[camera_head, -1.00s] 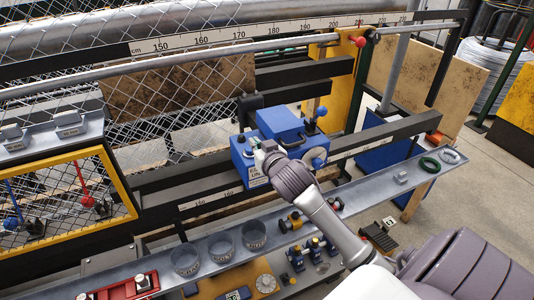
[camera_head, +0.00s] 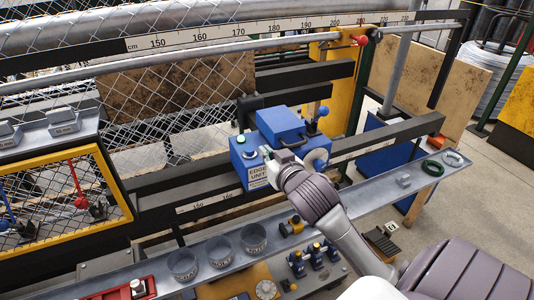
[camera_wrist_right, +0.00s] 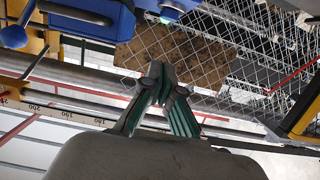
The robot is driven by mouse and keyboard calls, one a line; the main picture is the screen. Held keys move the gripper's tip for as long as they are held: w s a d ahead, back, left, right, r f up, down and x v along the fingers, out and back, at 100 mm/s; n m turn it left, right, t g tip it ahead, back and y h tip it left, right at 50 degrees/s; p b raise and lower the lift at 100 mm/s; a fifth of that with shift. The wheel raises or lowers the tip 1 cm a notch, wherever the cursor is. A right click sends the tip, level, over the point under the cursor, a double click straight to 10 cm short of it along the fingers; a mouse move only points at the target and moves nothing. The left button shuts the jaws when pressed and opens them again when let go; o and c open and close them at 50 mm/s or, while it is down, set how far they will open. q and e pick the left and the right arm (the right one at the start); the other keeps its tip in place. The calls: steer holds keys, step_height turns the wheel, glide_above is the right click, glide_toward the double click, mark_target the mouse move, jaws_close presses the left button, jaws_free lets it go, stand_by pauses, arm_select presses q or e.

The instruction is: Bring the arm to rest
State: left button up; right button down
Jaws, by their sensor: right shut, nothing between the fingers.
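My right gripper (camera_head: 268,153) is in front of the blue edge unit (camera_head: 252,177), close to its front face. I cannot tell from the head view whether it touches the unit. In the wrist view the right gripper's fingertips (camera_wrist_right: 157,72) meet, with nothing between them. The edge unit has a green button (camera_head: 241,139), a round white button, a pale round knob at its right side and a label plate, partly hidden by my gripper. My left gripper is not in view.
Chain-link mesh (camera_head: 165,100) and a yellow-framed window stand at the left. Open floor shows at the right.

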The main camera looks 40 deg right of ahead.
stand_by(0.3)
steer(key=s+a+f+n+g+y, duration=0.1)
steer(key=s+a+f+g, duration=0.2)
steer(key=s+f, duration=0.3)
steer(key=s+a+f+n+g+y, duration=0.1)
steer(key=s+a+f+g, duration=0.2)
steer(key=f, duration=0.5)
steer(key=s+a+f+n+g+y, duration=0.1)
steer(key=s+a+f+g, duration=0.3)
steer(key=s, duration=0.4)
steer(key=s+a+f+n+g+y, duration=0.1)
steer(key=s+a+f+n+g, duration=0.1)
steer(key=s+a+f, duration=0.45)
steer(key=s+d+f+g+b, duration=0.1)
steer(key=s+f+b, duration=0.15)
steer(key=f, duration=1.25)
steer(key=s+f+b, duration=0.1)
steer(key=f+b, duration=0.3)
steer(key=f, duration=1)
steer(key=s+d+f+b, duration=0.1)
steer(key=s+f+b, duration=0.1)
steer(key=s+f, duration=0.6)
steer(key=s+d+f+g+b, duration=0.1)
steer(key=s+d+f+b, duration=0.1)
steer(key=s+f, duration=0.6)
step_height(320, 180, down, 6)
steer(key=shift+r, duration=0.2)
steer(key=shift+s, duration=0.1)
